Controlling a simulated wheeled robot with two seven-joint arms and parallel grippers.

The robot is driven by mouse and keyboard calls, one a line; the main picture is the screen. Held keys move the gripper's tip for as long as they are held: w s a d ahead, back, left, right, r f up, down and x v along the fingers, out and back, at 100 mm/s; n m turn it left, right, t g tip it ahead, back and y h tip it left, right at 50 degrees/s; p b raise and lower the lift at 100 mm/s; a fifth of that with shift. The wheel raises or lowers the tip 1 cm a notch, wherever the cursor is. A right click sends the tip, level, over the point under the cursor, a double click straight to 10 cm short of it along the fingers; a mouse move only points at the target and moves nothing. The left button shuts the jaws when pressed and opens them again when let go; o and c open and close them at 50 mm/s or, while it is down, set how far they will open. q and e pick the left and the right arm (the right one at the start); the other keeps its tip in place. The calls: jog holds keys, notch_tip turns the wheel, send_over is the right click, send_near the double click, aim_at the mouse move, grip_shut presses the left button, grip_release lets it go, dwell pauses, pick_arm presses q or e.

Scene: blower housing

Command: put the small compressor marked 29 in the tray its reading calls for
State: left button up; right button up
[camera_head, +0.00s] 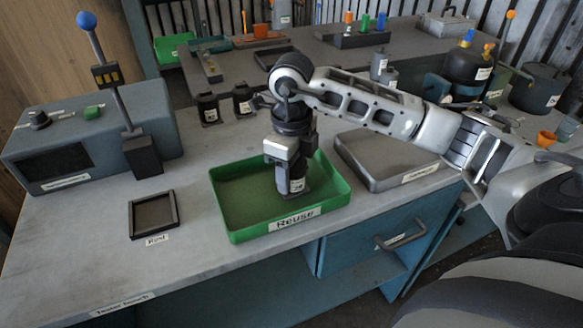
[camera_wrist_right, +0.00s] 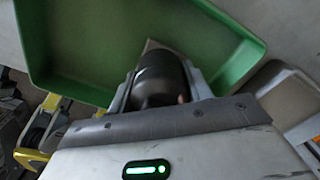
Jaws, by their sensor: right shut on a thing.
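My right gripper (camera_head: 290,160) points down over the green tray (camera_head: 232,222) labelled "Reuse". It is shut on a small dark compressor (camera_head: 296,186) with a white label, whose number is too small to read surely. The compressor is upright within the tray's outline, near its front right; I cannot tell whether its base touches the floor. In the right wrist view the dark compressor (camera_wrist_right: 160,80) sits between the fingers, with the green tray (camera_wrist_right: 85,82) behind. My left gripper is not in view.
A blue-grey tester box (camera_head: 90,145) with a dark display stands at the left, beside a blue-knobbed lever (camera_head: 118,100). A small dark square pad (camera_head: 153,214) lies in front. Two dark cylinders (camera_head: 208,107) stand behind the green tray.

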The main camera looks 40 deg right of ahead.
jog(key=o, duration=1.5)
jog(key=shift+f, duration=0.1)
jog(key=shift+r, duration=0.6)
notch_tip(320, 180, up, 10)
jog(key=shift+r, duration=0.55)
